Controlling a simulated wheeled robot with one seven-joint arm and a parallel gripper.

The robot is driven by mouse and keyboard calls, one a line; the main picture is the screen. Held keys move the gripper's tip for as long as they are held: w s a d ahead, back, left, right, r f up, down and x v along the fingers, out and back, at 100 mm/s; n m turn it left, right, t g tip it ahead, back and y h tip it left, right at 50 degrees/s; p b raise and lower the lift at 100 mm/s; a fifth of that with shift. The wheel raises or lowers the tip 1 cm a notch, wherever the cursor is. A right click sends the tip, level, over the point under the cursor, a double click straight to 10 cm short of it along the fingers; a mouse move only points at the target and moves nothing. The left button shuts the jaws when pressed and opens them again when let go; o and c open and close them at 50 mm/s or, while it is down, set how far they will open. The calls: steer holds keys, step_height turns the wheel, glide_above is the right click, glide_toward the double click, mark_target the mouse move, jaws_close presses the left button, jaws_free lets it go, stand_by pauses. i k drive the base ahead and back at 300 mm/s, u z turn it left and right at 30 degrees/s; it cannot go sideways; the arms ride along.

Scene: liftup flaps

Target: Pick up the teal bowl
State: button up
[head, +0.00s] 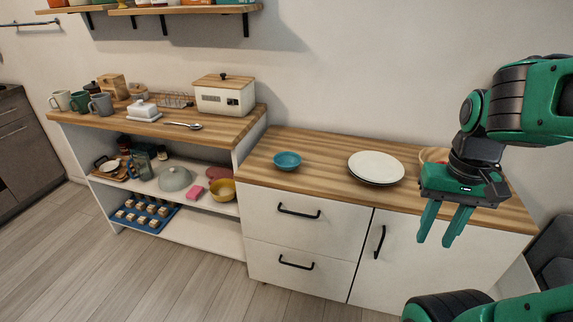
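The teal bowl (287,161) sits upright on the wooden top of the lower white cabinet, left of the white plates. It looks empty. My gripper (440,240) is at the right of the head view, well to the right of the bowl and nearer to the camera. Its two green fingers point down with a narrow gap between them, and nothing shows between them. My gripper and wrist hide the right part of the counter.
White plates (376,167) lie between the bowl and my gripper. A round wooden item (434,155) is partly hidden behind my wrist. The taller shelf unit (240,128) rises to the bowl's left, carrying a cream bread box (225,97). The counter around the bowl (311,184) is clear.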

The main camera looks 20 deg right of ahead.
mark_target(286, 161)
steer(key=z, duration=1.3)
steer(key=k, duration=1.05)
steer(key=u, duration=1.4)
steer(key=i, duration=1)
steer(key=z, duration=0.05)
